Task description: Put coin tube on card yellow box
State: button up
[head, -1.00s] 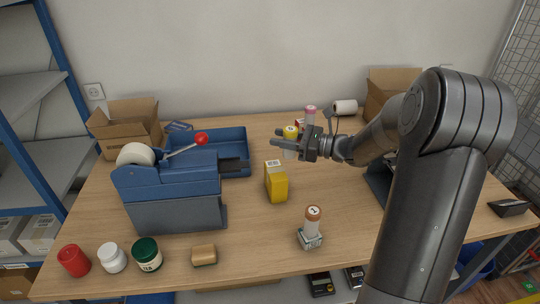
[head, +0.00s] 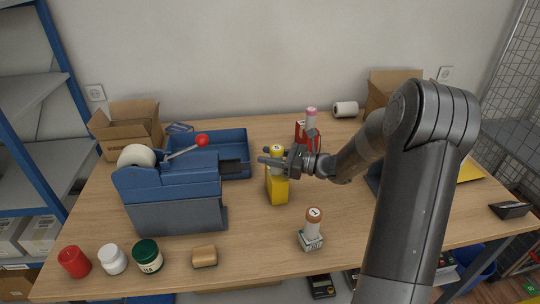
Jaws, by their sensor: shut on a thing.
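My gripper (head: 273,162) is shut on a coin tube with a yellow cap (head: 277,150). The tube is upright, directly above or at the top of the card yellow box (head: 278,192). That box stands on the counter in the middle; its top is largely hidden by the tube and my fingers. I cannot tell whether the tube's bottom touches it. Another coin tube, with a pink cap (head: 311,118), stands at a red box (head: 301,130) behind. A third, with a brown cap (head: 313,219), stands on a small pale green patterned box (head: 311,241) in front.
A blue machine with a red-knobbed lever (head: 175,190) and a blue tray (head: 224,144) are to the left. Jars (head: 148,256) and a sponge (head: 204,256) line the front edge. Open cartons (head: 126,132) and a white roll (head: 345,109) stand at the back. Counter between yellow box and front is clear.

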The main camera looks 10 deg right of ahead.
jog(key=o, duration=1.1)
